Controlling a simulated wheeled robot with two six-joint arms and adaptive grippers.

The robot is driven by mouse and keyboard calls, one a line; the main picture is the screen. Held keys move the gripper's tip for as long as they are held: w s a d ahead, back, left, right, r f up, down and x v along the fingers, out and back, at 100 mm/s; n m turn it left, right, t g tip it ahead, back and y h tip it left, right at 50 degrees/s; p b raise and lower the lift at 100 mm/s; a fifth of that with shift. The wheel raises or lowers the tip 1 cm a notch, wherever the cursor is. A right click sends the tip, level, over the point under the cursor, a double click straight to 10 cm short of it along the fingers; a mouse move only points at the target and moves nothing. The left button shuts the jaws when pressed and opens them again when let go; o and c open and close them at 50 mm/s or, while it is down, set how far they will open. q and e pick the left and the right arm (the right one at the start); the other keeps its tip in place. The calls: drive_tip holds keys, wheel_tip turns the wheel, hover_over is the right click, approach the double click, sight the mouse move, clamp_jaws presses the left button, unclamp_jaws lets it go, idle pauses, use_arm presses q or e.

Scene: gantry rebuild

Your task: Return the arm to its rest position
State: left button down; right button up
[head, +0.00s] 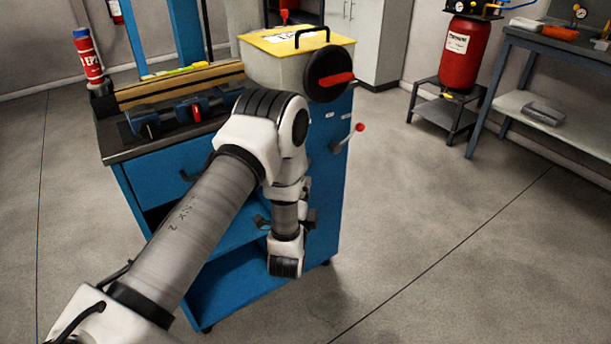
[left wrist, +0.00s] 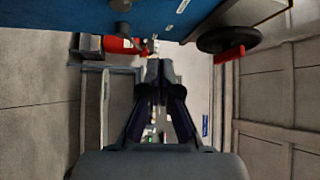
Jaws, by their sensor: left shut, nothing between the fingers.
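My left arm (head: 190,232) comes in from the lower left, bends at a white joint and hangs down in front of the blue cart (head: 325,205). Its white wrist (head: 286,247) is low before the cart's front right part. The fingers cannot be made out clearly in the head view. In the left wrist view, my left gripper (left wrist: 160,70) has its dark fingers together with nothing between them. The cart's blue side (left wrist: 60,14) runs along the top of that view, apart from the fingertips. My right gripper is in neither view.
The cart carries a black handwheel with a red handle (head: 338,78), a red-knobbed lever (head: 346,138), a yellow-lidded box (head: 280,65) and a red can (head: 90,62). A red tank (head: 463,53) stands on a low stand beside a workbench (head: 560,45).

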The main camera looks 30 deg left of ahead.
use_arm(q)
drive_tip(key=shift+a, duration=0.1)
idle(0.3)
drive_tip(key=s+d+f+n+g+h, duration=0.3)
drive_tip(key=s+d+f+g, duration=0.25)
drive_tip(key=s+f, duration=0.55)
drive_tip(key=s+d+f+n+g+h, duration=0.2)
drive_tip(key=s+d+f+g+h, duration=0.4)
drive_tip(key=s+f, duration=0.55)
drive_tip(key=s+n+g+y, duration=0.1)
drive_tip(key=s+n+g, duration=0.5)
drive_tip(key=s, duration=0.6)
wheel_tip(320, 180, up, 13)
drive_tip(key=n+p, duration=0.1)
drive_tip(key=p, duration=1.2)
drive_tip(key=shift+d+p, duration=0.3)
drive_tip(key=shift+p, duration=0.05)
